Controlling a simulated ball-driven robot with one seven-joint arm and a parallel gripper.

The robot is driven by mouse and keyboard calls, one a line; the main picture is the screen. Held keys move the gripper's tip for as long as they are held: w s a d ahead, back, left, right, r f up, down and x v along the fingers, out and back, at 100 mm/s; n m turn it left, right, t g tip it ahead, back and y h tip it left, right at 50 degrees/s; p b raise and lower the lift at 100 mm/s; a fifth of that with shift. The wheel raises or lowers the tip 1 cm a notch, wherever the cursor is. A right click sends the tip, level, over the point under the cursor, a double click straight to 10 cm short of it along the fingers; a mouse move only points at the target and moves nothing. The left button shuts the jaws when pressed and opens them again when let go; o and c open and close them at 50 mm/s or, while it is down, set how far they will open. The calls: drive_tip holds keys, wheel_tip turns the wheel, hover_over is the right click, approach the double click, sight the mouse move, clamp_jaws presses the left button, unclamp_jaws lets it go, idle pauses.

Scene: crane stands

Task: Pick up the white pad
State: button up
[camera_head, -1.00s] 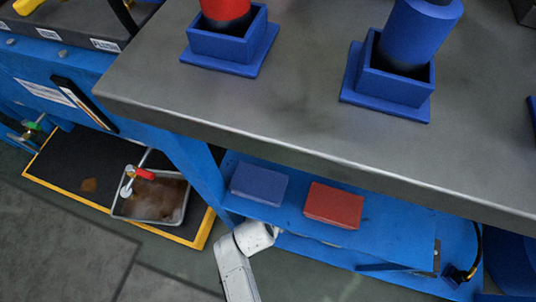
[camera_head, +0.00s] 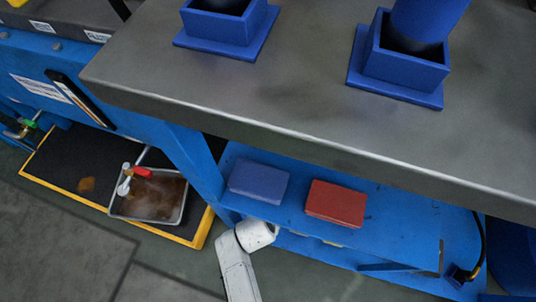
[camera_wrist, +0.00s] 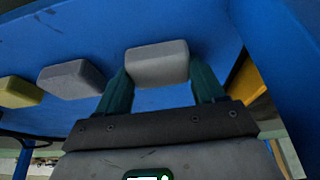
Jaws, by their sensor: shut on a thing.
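The white pad (camera_wrist: 158,63), a pale grey-white block with rounded edges, is in the wrist view. It sits between the two dark green fingers of my gripper (camera_wrist: 160,82), one finger at each side. My gripper is shut on it. The pad is over the blue shelf surface (camera_wrist: 165,98); I cannot tell whether it still touches it. In the head view the white pad and my gripper are hidden; only my white arm shows, below the shelf edge.
A grey pad (camera_wrist: 72,79) and a yellow pad (camera_wrist: 18,92) lie left of the white pad. A blue upright (camera_wrist: 285,75) stands close on the right. In the head view, a blue pad (camera_head: 259,182) and a red pad (camera_head: 336,204) lie on a shelf under the grey tabletop (camera_head: 270,110).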

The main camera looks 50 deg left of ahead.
drive_tip(key=shift+c, duration=0.7)
drive_tip(key=shift+r, duration=0.15)
drive_tip(key=shift+r+p, duration=0.55)
drive_tip(key=shift+p, duration=0.05)
wheel_tip(320, 180, up, 3)
drive_tip(key=shift+f+p, duration=0.1)
drive_tip(key=shift+p, duration=1.1)
drive_tip(key=s+d+p, duration=0.5)
drive_tip(key=s+d, duration=0.4)
drive_tip(key=s, duration=0.6)
drive_tip(key=shift+s+d+f, duration=0.2)
drive_tip(key=shift+f, duration=0.15)
drive_tip(key=o, duration=0.5)
drive_tip(key=shift+c, duration=0.2)
drive_tip(key=c, duration=0.4)
